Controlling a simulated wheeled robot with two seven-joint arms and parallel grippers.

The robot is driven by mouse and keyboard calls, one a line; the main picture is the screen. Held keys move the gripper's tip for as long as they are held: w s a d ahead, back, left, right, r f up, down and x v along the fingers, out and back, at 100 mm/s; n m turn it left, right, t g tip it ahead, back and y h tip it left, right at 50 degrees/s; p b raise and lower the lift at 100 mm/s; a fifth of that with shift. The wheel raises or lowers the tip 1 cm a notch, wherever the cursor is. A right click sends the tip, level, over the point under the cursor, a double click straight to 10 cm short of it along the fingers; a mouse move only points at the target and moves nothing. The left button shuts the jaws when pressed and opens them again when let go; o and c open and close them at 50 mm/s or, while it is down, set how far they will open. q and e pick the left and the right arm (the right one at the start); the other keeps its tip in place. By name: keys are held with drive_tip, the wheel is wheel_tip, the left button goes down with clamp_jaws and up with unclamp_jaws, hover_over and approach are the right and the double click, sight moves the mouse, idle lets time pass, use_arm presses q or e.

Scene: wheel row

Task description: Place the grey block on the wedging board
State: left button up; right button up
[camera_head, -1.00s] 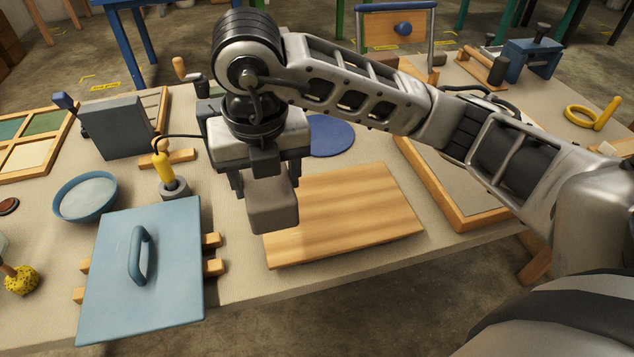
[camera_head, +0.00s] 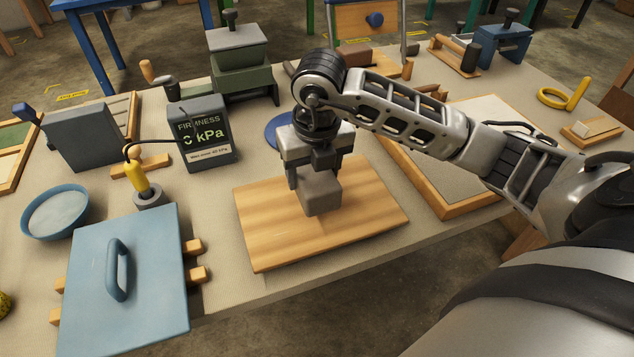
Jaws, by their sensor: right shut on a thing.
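The grey block (camera_head: 319,193) is held upright in my right gripper (camera_head: 317,172), whose fingers are shut on its top. It is over the middle of a plain wooden board (camera_head: 375,218). I cannot tell whether its underside touches the wood. A second board (camera_head: 468,207), with a wooden frame and a pale grey surface, lies just to the right, partly hidden by my right arm. The views do not settle which of the two is the wedging board. My left gripper is not in view.
A blue slab with a handle (camera_head: 140,285) lies left of the wooden board. A firmness meter (camera_head: 208,150), a yellow probe (camera_head: 136,178) and a blue bowl (camera_head: 55,212) stand behind it. A blue disc (camera_head: 277,130) lies behind the gripper. The table's front edge is close.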

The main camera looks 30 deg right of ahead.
sight(317, 183)
drive_tip(key=shift+w+d+f, duration=0.1)
drive_tip(key=shift+d+f, duration=0.1)
drive_tip(key=shift+d, duration=0.05)
drive_tip(key=f, duration=0.3)
drive_tip(key=shift+d+p, duration=0.2)
drive_tip(key=shift+p, duration=0.1)
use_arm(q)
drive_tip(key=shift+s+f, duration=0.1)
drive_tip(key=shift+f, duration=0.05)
use_arm(e)
drive_tip(key=shift+f, duration=0.25)
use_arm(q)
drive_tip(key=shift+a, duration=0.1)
use_arm(e)
drive_tip(key=shift+f, duration=0.15)
drive_tip(key=o, duration=1.6)
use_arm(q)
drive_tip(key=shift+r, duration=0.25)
